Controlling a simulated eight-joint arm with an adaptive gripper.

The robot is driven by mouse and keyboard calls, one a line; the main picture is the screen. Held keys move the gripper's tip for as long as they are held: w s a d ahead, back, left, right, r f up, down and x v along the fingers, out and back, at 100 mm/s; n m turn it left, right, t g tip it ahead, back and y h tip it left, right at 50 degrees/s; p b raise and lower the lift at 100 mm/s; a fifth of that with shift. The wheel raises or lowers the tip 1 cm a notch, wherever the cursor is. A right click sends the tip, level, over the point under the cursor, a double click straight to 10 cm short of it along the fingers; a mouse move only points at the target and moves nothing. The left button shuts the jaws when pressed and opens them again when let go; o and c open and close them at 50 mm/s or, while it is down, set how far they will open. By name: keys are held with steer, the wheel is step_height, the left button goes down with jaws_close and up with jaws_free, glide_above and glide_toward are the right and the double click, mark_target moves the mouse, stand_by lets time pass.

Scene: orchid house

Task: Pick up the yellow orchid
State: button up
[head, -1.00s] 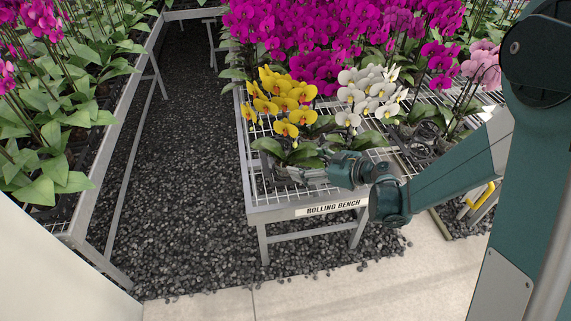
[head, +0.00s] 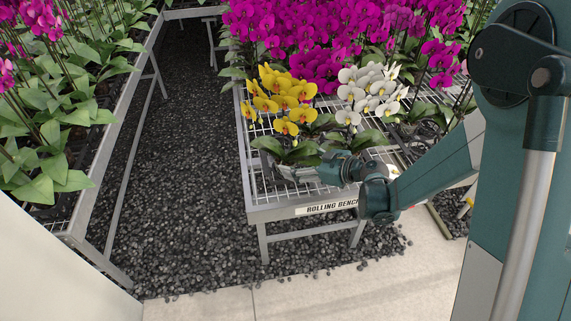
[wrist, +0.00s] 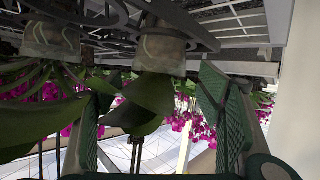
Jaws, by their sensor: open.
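The yellow orchid (head: 284,100) stands upright at the front left corner of the rolling bench (head: 253,214), with broad green leaves at its base. My gripper (head: 278,174) is low at the bench's front, by those leaves, coming from the right. The gripper hides much of the orchid's pot in the head view. In the wrist view, which looks inverted, my gripper (wrist: 152,92) is open, one finger at each side. A pot (wrist: 163,50) and large dark leaves show ahead, between and above the fingers. I cannot tell whether the fingers touch them.
A white orchid (head: 370,92) stands close on the right, above my wrist. Dense magenta orchids (head: 310,30) fill the bench behind. Another bench with plants (head: 50,130) is at the left. The gravel aisle (head: 180,180) between the benches is clear.

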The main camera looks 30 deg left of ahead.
mark_target(285, 162)
steer(key=shift+a, duration=0.1)
steer(key=shift+b+x, duration=0.8)
steer(key=shift+x, duration=1.7)
steer(key=shift+c, duration=0.5)
steer(key=shift+r, duration=0.1)
steer(key=c, duration=1.1)
steer(key=shift+c, duration=0.2)
steer(key=shift+r+p, duration=1.35)
steer(key=shift+r, duration=3.65)
